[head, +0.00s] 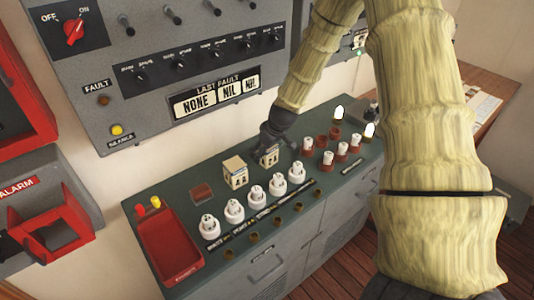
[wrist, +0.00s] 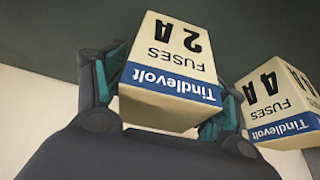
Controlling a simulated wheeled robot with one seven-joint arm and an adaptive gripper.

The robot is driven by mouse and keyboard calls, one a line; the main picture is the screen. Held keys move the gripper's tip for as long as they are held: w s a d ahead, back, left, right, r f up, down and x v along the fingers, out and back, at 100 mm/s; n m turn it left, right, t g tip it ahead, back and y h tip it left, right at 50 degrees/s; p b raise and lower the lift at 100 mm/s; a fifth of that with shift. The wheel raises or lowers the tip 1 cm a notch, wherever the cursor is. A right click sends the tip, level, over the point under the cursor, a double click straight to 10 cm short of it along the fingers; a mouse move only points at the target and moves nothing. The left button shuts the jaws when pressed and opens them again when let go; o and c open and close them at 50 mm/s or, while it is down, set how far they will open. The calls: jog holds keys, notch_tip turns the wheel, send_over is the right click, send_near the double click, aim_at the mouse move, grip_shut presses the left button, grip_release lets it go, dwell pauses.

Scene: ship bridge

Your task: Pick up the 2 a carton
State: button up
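The 2 A carton (wrist: 175,55) is a cream fuse box with a blue band, seen upside down in the wrist view. My gripper (wrist: 170,100) has a teal finger on each side of it. Both fingers appear to touch its sides, and the carton partly hides them. In the head view my gripper (head: 272,146) comes down over the carton (head: 270,157) at the back of the green console top. I cannot tell whether its base rests on the console. The similar 4 A carton (wrist: 280,100) stands beside it and also shows in the head view (head: 236,172).
White fuse holders (head: 234,210) stand in a row in front of the cartons. Red and white fuses (head: 342,148) and lit bulbs (head: 369,130) are to the right. A red tray (head: 165,245) is at the left end. A grey switch panel (head: 190,60) hangs behind.

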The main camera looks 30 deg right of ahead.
jog(key=c, duration=0.8)
jog(key=shift+c, duration=0.3)
jog(key=shift+r, duration=0.15)
